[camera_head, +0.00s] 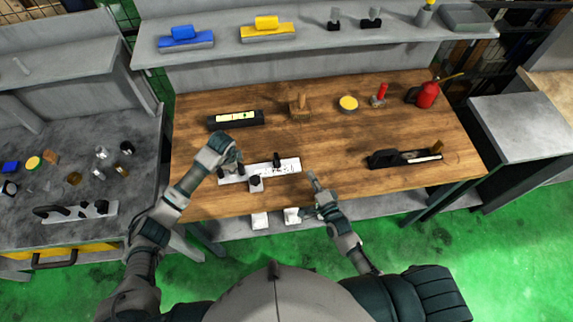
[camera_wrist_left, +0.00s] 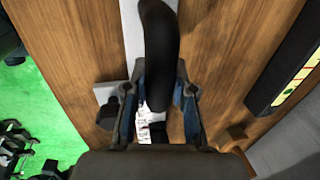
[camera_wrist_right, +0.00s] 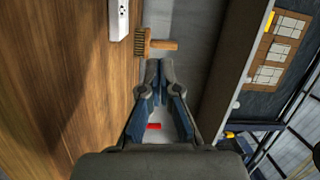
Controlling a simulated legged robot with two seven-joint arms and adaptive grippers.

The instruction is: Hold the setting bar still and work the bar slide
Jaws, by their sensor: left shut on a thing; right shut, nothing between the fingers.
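The setting bar (camera_head: 288,167) is a pale flat bar with dark marks, lying near the front of the wooden bench. My left gripper (camera_head: 232,168) is at its left end, shut on the black curved handle (camera_wrist_left: 158,45), with one finger on each side. A small grey block with a dark knob (camera_head: 256,184) sits at the bar's front edge, and a black upright piece (camera_head: 277,160) stands on the bar; I cannot tell which is the slide. My right gripper (camera_head: 312,178) is shut and empty, apart from the bar's right end. Its closed tips show in the right wrist view (camera_wrist_right: 160,68).
Behind the bar are a black level (camera_head: 235,118), a wooden brush (camera_head: 300,105), a yellow tin (camera_head: 348,103) and a red oil can (camera_head: 427,96). A black tool (camera_head: 405,158) lies to the right. The wood between it and my right gripper is clear.

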